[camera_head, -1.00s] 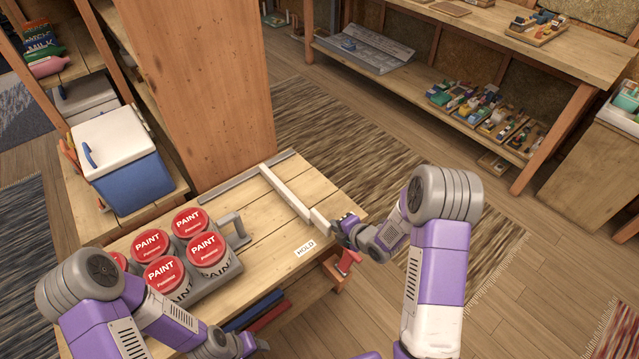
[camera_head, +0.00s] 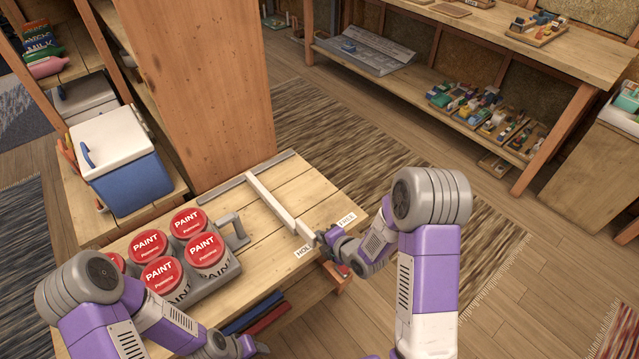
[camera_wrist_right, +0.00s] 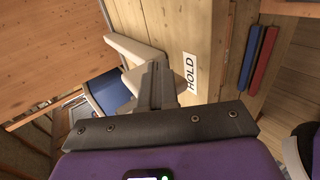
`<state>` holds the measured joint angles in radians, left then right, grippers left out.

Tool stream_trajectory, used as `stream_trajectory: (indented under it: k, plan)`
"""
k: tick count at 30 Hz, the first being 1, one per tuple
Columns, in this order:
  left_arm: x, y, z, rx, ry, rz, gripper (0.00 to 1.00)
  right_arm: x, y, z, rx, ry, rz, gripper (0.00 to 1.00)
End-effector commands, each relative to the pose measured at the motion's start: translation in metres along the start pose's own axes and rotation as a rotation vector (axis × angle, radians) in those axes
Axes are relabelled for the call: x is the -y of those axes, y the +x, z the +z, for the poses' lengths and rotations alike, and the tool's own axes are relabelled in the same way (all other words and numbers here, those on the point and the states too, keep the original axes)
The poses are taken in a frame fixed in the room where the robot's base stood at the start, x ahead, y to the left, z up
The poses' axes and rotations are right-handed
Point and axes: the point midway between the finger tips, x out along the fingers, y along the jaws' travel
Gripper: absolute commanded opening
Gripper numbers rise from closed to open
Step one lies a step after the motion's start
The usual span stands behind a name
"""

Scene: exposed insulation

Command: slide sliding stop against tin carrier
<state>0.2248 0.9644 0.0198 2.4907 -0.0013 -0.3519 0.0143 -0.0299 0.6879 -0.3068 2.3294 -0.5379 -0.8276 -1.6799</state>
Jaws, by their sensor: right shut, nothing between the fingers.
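The sliding stop (camera_head: 271,203) is a pale bar lying across the wooden bench, its far end at a grey rail. It also shows in the wrist view (camera_wrist_right: 137,48). The grey tin carrier (camera_head: 238,232) holds several red-lidded paint tins (camera_head: 207,250) and stands left of the stop, with a gap of bare bench between them. My right gripper (camera_head: 322,236) is shut and empty at the right side of the stop's near end; in the wrist view its fingers (camera_wrist_right: 155,82) seem to touch it. My left gripper (camera_head: 260,347) is low at the bench's front, its jaws unclear.
A HOLD label (camera_head: 304,251) and a FREE label (camera_head: 346,219) lie along the bench's front edge. A tall wooden panel (camera_head: 200,90) rises behind the bench. A blue and white cooler (camera_head: 120,165) stands at the left. Bare bench lies right of the stop.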

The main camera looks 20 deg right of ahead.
Motion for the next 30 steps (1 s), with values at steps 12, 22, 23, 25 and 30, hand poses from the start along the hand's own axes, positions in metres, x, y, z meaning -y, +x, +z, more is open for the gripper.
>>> stream_trajectory:
  k: [12,22,23,25,30]
  plan:
    - [0.000,0.000,0.000,0.000,0.000,0.000,0.48,0.000,0.000,-0.015,-0.002,-0.001,0.000,0.00]
    - [0.000,0.000,0.000,0.000,0.000,0.000,0.48,0.000,0.000,-0.024,-0.005,-0.002,0.000,0.00]
    - [0.000,0.000,0.000,0.000,0.000,0.000,0.48,0.000,0.000,-0.026,-0.005,-0.001,-0.001,0.00]
    - [0.000,0.000,0.000,0.000,0.000,0.000,0.48,0.000,0.000,-0.031,-0.006,-0.001,-0.001,0.00]
    - [0.000,0.000,0.000,0.000,0.000,0.000,0.48,0.000,0.000,-0.043,-0.005,-0.002,-0.001,0.00]
